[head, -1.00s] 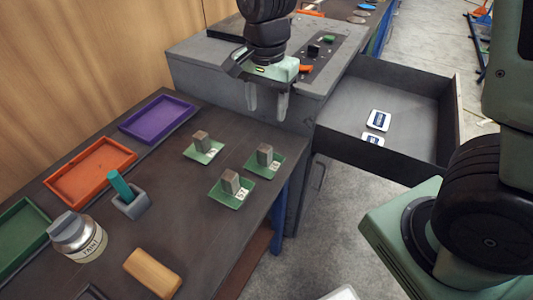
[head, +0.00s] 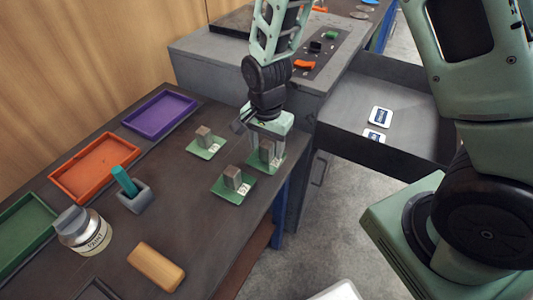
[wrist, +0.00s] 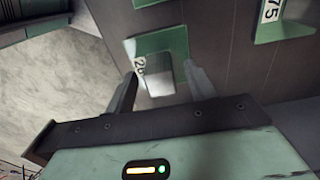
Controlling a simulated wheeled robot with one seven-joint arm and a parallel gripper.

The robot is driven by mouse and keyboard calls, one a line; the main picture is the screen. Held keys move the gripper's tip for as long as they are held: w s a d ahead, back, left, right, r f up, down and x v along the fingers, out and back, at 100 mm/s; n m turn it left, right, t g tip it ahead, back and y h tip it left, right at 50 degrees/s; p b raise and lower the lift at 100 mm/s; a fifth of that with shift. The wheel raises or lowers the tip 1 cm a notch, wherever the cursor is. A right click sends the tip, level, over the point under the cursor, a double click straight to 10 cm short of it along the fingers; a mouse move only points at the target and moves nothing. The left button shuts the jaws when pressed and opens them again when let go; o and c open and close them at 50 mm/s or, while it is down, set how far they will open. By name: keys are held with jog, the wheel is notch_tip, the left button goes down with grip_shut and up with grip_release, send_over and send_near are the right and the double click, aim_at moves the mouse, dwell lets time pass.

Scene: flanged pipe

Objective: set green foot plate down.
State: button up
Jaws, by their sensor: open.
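A green foot plate with a grey block (head: 264,153) standing on it lies on the dark bench near its right edge. In the wrist view this green foot plate (wrist: 171,43) shows a white number label, partly hidden. My gripper (head: 267,158) is low over it, pointing down. It is open, with one finger on each side of the block; the wrist view shows the block (wrist: 160,78) between them. I cannot tell whether a finger touches it. Two similar foot plates stand close by, one to the left (head: 206,153) and one nearer the front (head: 228,195).
Purple (head: 190,99), orange (head: 75,188) and green (head: 42,237) trays lie along the wall side. A paint tin (head: 85,236), a grey holder (head: 136,204) and a wooden block (head: 156,266) stand in front. An open drawer (head: 400,150) juts out at right.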

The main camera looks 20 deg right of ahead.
grip_shut()
